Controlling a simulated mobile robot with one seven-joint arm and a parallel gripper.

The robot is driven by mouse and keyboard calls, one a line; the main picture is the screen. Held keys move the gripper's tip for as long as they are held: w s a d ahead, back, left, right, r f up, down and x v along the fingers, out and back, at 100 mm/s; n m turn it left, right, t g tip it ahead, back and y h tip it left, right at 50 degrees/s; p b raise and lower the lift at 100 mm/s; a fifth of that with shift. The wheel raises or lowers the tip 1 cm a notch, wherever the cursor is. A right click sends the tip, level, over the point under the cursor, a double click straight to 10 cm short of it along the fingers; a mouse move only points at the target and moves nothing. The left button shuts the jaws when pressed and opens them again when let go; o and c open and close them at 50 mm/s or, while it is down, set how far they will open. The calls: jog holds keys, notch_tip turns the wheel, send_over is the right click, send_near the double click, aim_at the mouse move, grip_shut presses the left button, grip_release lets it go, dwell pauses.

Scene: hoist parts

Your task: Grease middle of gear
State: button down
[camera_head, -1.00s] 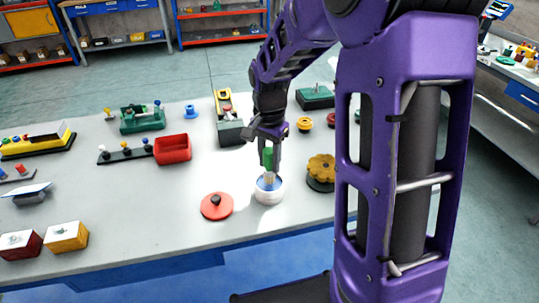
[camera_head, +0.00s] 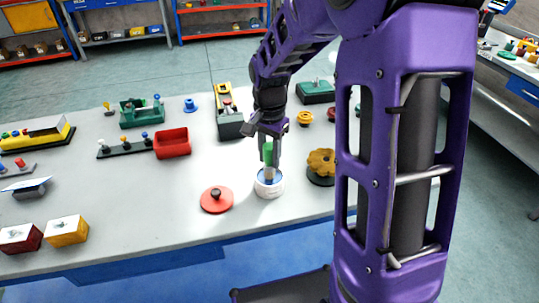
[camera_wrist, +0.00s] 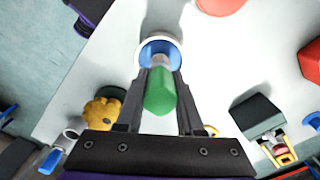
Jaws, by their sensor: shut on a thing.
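My gripper (camera_head: 267,146) is shut on a green-handled brush (camera_head: 267,153) and holds it upright over a white pot (camera_head: 269,188). The brush's lower end is at or inside the pot's mouth. In the wrist view the green handle (camera_wrist: 160,92) sits between the fingers, and its pale lower part reaches over the pot's blue inside (camera_wrist: 158,48). A brown-gold gear (camera_head: 322,161) lies on a dark round base just right of the pot; it also shows in the wrist view (camera_wrist: 101,112). The brush tip is hidden in the pot.
A red lid with a dark knob (camera_head: 216,200) lies left of the pot. A red bin (camera_head: 171,144), a green device (camera_head: 142,112) and a dark-green block (camera_head: 316,92) stand farther back. Yellow and dark-red boxes (camera_head: 67,231) are at the front left. The table (camera_head: 150,205) is clear left of the lid.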

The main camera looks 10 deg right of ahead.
aim_at(270, 146)
jog(key=shift+f+b, duration=0.35)
jog(key=shift+f, duration=0.2)
dwell(1.1)
jog(key=shift+r, duration=0.1)
notch_tip(270, 146, up, 3)
jog(key=shift+f+p, duration=0.15)
jog(key=shift+p, duration=0.9)
jog(key=shift+r, duration=2.15)
jog(key=shift+s, duration=0.1)
